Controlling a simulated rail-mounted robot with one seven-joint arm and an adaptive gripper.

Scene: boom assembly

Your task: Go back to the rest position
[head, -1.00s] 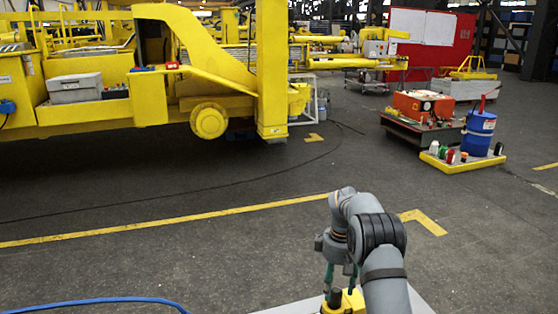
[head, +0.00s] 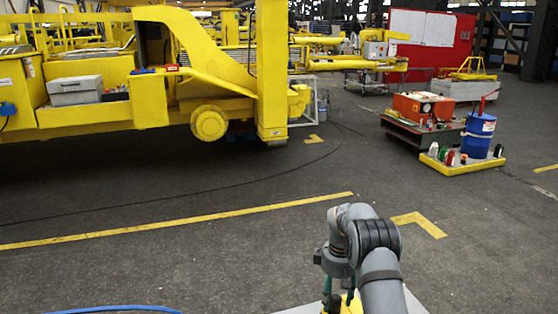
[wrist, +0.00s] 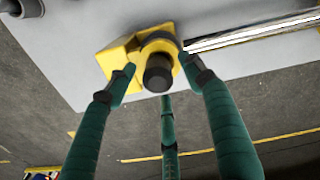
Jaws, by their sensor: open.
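My gripper (head: 338,296) is at the bottom of the head view, with green fingers pointing down. In the wrist view my gripper (wrist: 163,85) is open, its three green fingers spread apart. Beyond and between the fingertips is a yellow part (wrist: 118,59) with a round dark-ended peg (wrist: 158,72). It sits at the edge of a light grey surface (wrist: 65,30). In the head view the yellow part (head: 352,303) shows only partly behind my arm. Whether any finger touches it, I cannot tell.
A metal rod or rail (wrist: 250,32) lies on the grey surface beside the yellow part. A large yellow machine (head: 210,60) stands at the back left. A blue drum (head: 478,135) stands on a yellow tray (head: 463,166) at right. The floor between is clear.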

